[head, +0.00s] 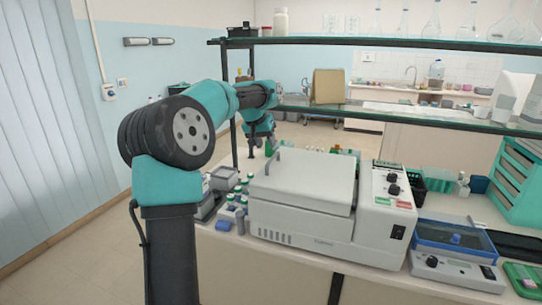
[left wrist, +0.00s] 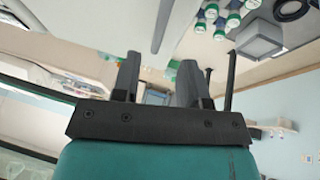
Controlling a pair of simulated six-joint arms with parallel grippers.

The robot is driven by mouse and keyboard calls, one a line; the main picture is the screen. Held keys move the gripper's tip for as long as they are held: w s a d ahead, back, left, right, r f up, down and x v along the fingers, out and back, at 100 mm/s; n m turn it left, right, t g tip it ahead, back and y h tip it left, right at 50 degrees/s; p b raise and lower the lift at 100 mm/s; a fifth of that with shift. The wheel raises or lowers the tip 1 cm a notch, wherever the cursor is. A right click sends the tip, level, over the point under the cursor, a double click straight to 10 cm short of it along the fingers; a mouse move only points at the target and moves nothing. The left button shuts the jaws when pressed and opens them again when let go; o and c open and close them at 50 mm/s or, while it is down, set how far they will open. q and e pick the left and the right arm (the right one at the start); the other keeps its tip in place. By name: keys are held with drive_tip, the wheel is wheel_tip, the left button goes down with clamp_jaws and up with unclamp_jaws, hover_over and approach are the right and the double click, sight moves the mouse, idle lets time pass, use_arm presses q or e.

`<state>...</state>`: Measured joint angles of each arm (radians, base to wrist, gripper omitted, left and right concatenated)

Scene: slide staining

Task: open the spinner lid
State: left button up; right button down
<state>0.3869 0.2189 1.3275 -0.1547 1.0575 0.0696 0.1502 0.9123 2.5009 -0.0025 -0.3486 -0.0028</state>
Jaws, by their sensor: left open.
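The spinner (head: 300,222) is a large white box-shaped machine on the bench, with a control panel (head: 393,185) of knobs on its right. Its pale lid (head: 310,182) looks shut, with a thin bar handle near its upper left edge. My left gripper (head: 262,142) hangs above and behind the lid's back left corner, apart from it. In the left wrist view its two dark fingers (left wrist: 156,80) stand apart with nothing between them. A pale surface at that view's upper left may be the lid. My right gripper is not in view.
Green-capped bottles (head: 238,193) and a grey box (head: 224,177) stand left of the spinner. A blue-lidded device (head: 455,242) sits at its right. A glass shelf (head: 440,118) runs behind, above the bench. The air above the lid is clear.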

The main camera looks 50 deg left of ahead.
use_arm(q)
drive_tip(key=x, duration=0.6)
drive_tip(key=shift+w+f, duration=0.15)
drive_tip(key=shift+f, duration=0.1)
drive_tip(key=shift+c, duration=0.5)
clamp_jaws()
